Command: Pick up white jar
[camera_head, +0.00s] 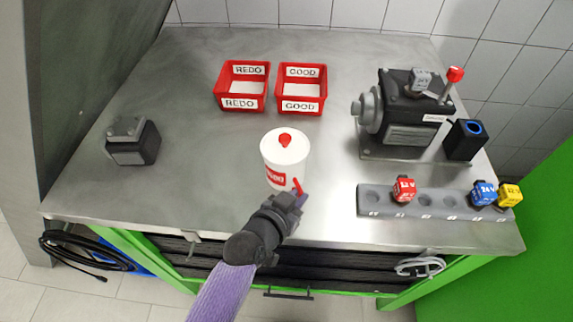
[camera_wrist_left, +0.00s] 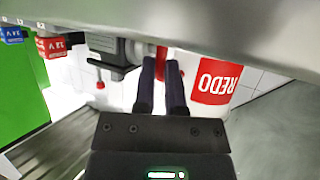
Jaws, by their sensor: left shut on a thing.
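The white jar (camera_head: 285,153) has a red knob on its lid and a red REDO label. It stands upright near the front middle of the steel table; whether its base touches the tabletop is hard to tell. My left gripper (camera_head: 294,196) is at the jar's front right side. It is shut on the jar's red handle, a bit of which shows above the fingers. In the left wrist view, the fingers (camera_wrist_left: 161,72) close on a red part beside the jar (camera_wrist_left: 216,76), whose label appears upside down. My right gripper is not in view.
Red REDO (camera_head: 242,101) and GOOD (camera_head: 301,104) bins stand behind the jar. A pump motor (camera_head: 408,112) is at the right. A grey holder strip (camera_head: 374,203) carries red, blue and yellow blocks. A dark block (camera_head: 135,143) sits left. Clear steel lies between.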

